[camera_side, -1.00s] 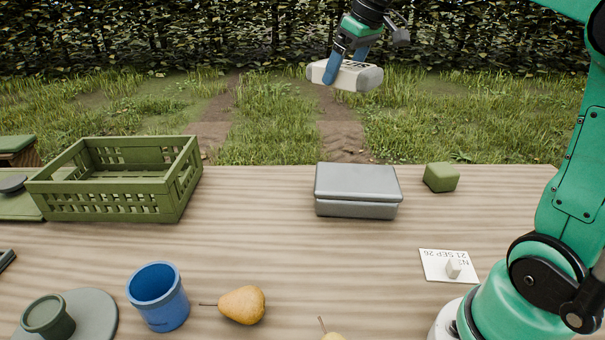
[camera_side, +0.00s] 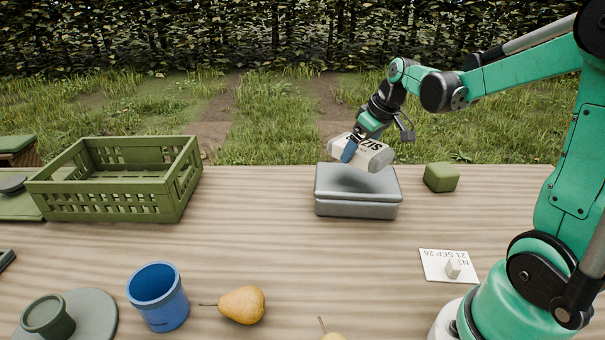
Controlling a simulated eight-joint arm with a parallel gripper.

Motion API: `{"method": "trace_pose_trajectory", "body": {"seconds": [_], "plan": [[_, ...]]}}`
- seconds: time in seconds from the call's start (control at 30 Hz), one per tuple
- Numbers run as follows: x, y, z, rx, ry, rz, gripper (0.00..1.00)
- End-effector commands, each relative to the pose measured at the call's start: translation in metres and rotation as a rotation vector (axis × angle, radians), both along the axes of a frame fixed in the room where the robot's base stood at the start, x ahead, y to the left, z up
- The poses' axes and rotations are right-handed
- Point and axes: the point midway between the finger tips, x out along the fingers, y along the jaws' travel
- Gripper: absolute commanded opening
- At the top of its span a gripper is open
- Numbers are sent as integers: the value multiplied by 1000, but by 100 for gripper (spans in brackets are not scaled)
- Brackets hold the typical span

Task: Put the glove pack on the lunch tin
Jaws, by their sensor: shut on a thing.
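The glove pack (camera_side: 373,155) is a pale, rounded pack with dark lettering and a grey end. My gripper (camera_side: 350,150) is shut on it, with a blue finger across its left part. The pack is tilted, its right end lower, and is held just over the lunch tin. The lunch tin (camera_side: 356,209) is a grey closed box on the table. A dark shadow lies on its lid below the pack. A gap seems to remain between pack and lid, but its size is hard to tell.
A green block (camera_side: 441,177) sits right of the tin. A green crate (camera_side: 118,205) stands at the left. A blue cup (camera_side: 158,297), a pear (camera_side: 243,304) and a white date card (camera_side: 435,266) lie nearer the front. The table (camera_side: 260,230) between crate and tin is clear.

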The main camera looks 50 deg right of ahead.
Motion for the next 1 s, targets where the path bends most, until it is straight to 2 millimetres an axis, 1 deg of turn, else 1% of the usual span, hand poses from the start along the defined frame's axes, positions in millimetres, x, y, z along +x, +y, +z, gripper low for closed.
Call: {"method": "trace_pose_trajectory", "body": {"seconds": [0.17, 0.3, 0.4, 0.83, 0.87, 1.0], "plan": [[0, 0, -12, 0, 0, 0, 38], [0, 0, -30, 0, 0, 0, 38], [0, 0, -40, 0, 0, 0, 38], [0, 0, -46, 0, 0, 0, 38], [0, 0, -46, 0, 0, 0, 100], [0, 0, -45, 0, 0, 0, 100]]}}
